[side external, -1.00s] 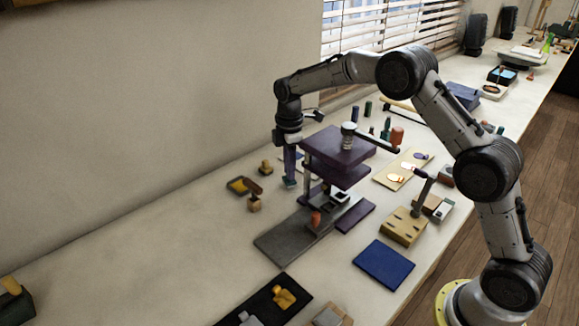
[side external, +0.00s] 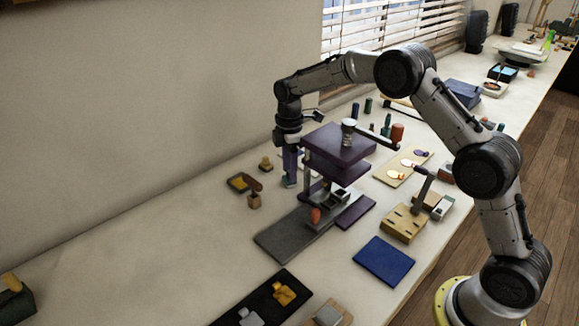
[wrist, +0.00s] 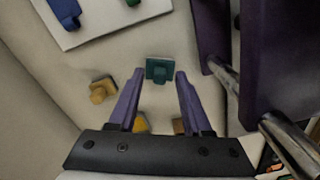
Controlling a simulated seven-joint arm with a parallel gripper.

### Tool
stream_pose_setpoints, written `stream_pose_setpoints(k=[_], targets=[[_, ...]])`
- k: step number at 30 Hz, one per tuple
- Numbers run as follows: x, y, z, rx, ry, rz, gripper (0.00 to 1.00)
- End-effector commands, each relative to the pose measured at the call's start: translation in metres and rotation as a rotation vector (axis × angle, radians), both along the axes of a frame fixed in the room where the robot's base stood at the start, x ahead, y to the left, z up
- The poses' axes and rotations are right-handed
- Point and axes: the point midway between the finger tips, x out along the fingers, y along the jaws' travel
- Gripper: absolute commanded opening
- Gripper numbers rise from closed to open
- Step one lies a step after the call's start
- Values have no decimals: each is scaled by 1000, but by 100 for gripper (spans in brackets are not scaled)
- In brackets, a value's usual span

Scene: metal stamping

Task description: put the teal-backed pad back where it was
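The teal-backed pad (wrist: 159,70), a small teal plate with a raised block, lies on the pale bench just beyond my fingertips in the wrist view. In the side external view its teal edge (side external: 289,183) shows low under my gripper, beside the left of the purple press. My gripper (wrist: 159,74) has two purple fingers spread apart, with gaps on both sides of the pad. It points down over the pad, and in the side external view the fingers (side external: 290,162) hide part of it. I cannot tell the exact height of the fingertips over the pad.
The purple press (side external: 340,143) stands close right of my gripper, with its post near the fingers. A yellow-topped piece (wrist: 102,90) lies to the left in the wrist view. A white board (wrist: 95,30) with blue and green items lies beyond. Bench left of the small pieces is clear.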

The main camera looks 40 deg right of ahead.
Motion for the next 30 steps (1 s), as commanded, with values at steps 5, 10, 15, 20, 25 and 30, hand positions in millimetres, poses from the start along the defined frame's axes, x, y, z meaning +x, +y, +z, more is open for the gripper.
stream_pose_setpoints(k=[5,10,15,20,25,30], targets=[[0,0,0,0,0,0,53],[0,0,2,0,-1,0,53],[1,0,21,0,-5,0,53],[1,0,54,0,-5,0,53],[1,0,91,0,-5,0,53],[1,0,120,0,-3,0,53]])
